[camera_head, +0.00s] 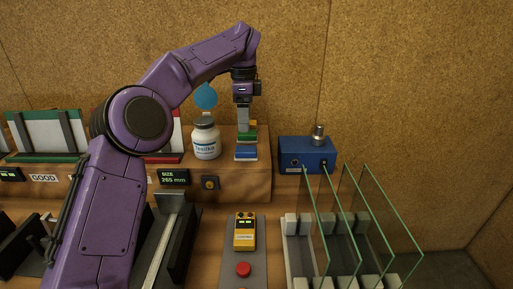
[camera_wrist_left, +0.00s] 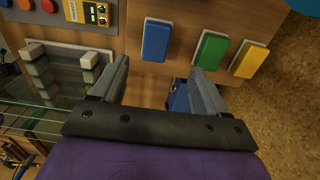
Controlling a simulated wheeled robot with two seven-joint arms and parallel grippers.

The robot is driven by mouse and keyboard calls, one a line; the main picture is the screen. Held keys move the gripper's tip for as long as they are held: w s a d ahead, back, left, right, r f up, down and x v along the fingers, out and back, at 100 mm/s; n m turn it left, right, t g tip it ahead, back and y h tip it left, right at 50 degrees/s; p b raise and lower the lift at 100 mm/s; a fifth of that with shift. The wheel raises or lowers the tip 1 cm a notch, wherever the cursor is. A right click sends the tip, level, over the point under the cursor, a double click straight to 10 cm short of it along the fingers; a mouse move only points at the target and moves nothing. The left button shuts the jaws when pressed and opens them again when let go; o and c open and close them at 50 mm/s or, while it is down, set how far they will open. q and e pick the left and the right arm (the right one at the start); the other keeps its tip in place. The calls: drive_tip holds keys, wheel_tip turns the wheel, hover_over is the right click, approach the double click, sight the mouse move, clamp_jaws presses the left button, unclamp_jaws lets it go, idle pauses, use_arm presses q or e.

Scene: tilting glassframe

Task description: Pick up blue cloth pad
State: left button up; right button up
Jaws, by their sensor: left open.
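The blue cloth pad (camera_head: 246,153) lies at the front of a row on the wooden shelf, with the green pad (camera_head: 248,137) behind it. In the left wrist view the blue pad (camera_wrist_left: 156,40) is a flat block with a pale edge, lying ahead of the gap between my fingertips. My left gripper (camera_head: 243,120) points down above the pads, and its fingers partly cover the ones behind. The left wrist view shows it (camera_wrist_left: 158,68) open and empty, apart from the blue pad. My right gripper is not in view.
A yellow pad (camera_wrist_left: 249,59) lies beyond the green one. A white bottle (camera_head: 206,141) stands left of the pads and a blue box (camera_head: 306,155) right of them. Upright glass panes (camera_head: 345,220) stand in a rack at front right. A yellow device (camera_head: 245,232) lies in front.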

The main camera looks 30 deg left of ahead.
sight(246, 148)
use_arm(q)
drive_tip(key=f, duration=0.2)
drive_tip(key=s+f, duration=0.1)
drive_tip(key=f, duration=0.1)
drive_tip(key=shift+s+b, duration=0.2)
drive_tip(key=shift+b, duration=0.1)
drive_tip(key=f, duration=0.3)
drive_tip(key=w+f, duration=0.1)
drive_tip(key=shift+w+d+f, duration=0.1)
drive_tip(key=shift+d+f, duration=0.15)
drive_tip(key=shift+f, duration=0.35)
drive_tip(key=c, duration=1.1)
